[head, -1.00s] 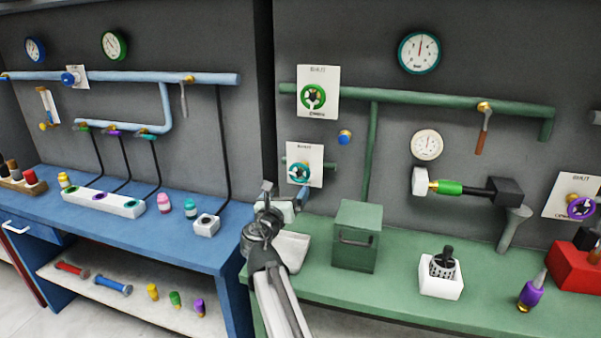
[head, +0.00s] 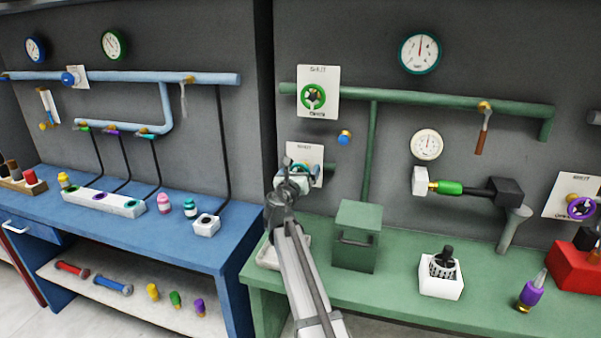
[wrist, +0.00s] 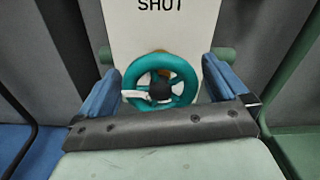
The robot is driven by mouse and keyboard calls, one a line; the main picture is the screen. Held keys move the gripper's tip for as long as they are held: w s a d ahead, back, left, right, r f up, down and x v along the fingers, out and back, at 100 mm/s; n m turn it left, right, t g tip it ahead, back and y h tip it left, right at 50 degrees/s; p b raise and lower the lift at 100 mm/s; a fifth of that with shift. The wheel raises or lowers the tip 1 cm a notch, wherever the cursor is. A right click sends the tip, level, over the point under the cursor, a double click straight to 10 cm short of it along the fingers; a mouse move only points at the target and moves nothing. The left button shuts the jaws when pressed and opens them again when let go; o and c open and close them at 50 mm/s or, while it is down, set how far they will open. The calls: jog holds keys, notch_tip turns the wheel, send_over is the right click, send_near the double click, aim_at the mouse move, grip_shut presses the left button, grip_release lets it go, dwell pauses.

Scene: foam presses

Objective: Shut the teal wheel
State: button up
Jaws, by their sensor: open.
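The teal wheel (wrist: 163,72) has a dark hub, a white pointer and a brass stem behind it. It sits in front of a white plate (wrist: 205,15) marked SHUT at its top. In the wrist view my gripper (wrist: 160,85) is open, with one blue finger on each side of the wheel. A narrow gap seems to show at each side, and I cannot tell whether either finger touches the rim. The pointer lies toward the left of the wheel. In the head view my gripper (head: 296,172) covers most of the wheel.
The green wheel (head: 313,97) is on a plate above. A blue knob (head: 344,137) is on the wall to the right. A green box (head: 357,240) stands on the green bench (head: 395,285) right of my arm. A pale tray (head: 268,256) lies beside my arm.

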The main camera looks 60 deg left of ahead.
jog(key=shift+w+a, duration=0.15)
jog(key=shift+c, duration=0.3)
jog(key=c, duration=0.9)
jog(key=shift+c, duration=0.2)
jog(key=m, duration=0.4)
jog(key=shift+m, duration=0.4)
jog(key=m, duration=0.4)
jog(key=shift+m, duration=0.3)
jog(key=m, duration=0.4)
jog(key=shift+m, duration=2.2)
